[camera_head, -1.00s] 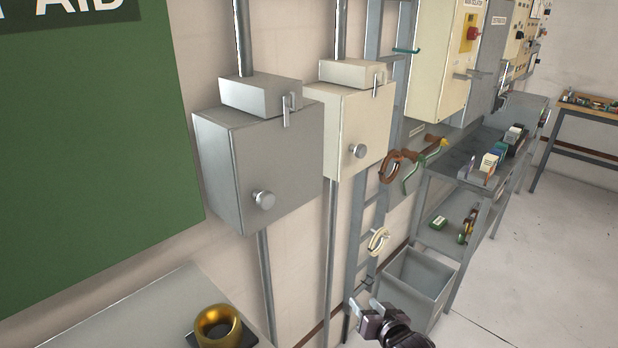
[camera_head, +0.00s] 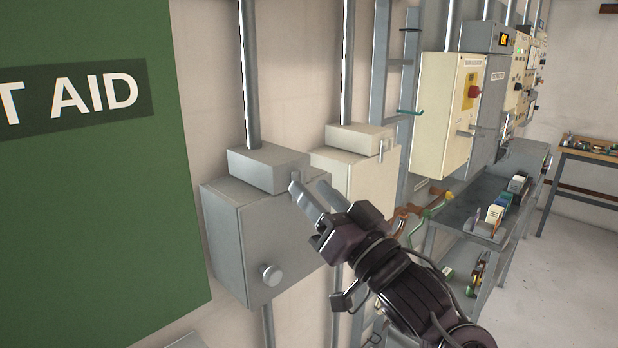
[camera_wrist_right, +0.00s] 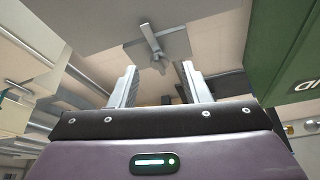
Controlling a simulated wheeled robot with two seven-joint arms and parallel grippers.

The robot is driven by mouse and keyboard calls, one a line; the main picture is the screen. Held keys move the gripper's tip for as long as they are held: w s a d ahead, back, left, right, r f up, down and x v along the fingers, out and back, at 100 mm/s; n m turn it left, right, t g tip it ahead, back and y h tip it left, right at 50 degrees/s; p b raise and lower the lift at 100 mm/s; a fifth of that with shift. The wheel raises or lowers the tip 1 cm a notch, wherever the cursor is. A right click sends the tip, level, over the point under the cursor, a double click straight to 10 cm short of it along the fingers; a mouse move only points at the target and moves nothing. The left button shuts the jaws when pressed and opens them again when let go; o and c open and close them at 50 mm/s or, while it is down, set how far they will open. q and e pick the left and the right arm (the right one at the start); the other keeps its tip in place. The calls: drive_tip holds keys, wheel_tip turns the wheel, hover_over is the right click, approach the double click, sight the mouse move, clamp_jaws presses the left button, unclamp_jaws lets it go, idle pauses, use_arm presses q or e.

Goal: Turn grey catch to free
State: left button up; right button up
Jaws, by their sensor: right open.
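The grey box (camera_head: 245,240) hangs on the wall with a round knob (camera_head: 271,274) on its front and a smaller grey block (camera_head: 268,167) on top. The grey catch (camera_head: 296,177) is at the block's right front, partly hidden by my right gripper (camera_head: 307,186). In the right wrist view the catch (camera_wrist_right: 155,42) is a small lever ahead of the fingertips, roughly in line with the gap between them. The right gripper (camera_wrist_right: 159,70) is open and empty; contact with the catch is not evident. My left gripper is out of view.
A cream box (camera_head: 358,180) with its own catch (camera_head: 381,150) hangs just right of the grey box, behind my right gripper. A green first-aid panel (camera_head: 90,200) is at left. Benches with parts (camera_head: 470,205) stand at right, with open floor (camera_head: 540,285) in front.

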drive_tip(key=shift+x, duration=0.9)
drive_tip(key=shift+w+a, duration=0.1)
drive_tip(key=shift+w, duration=0.1)
clamp_jaws()
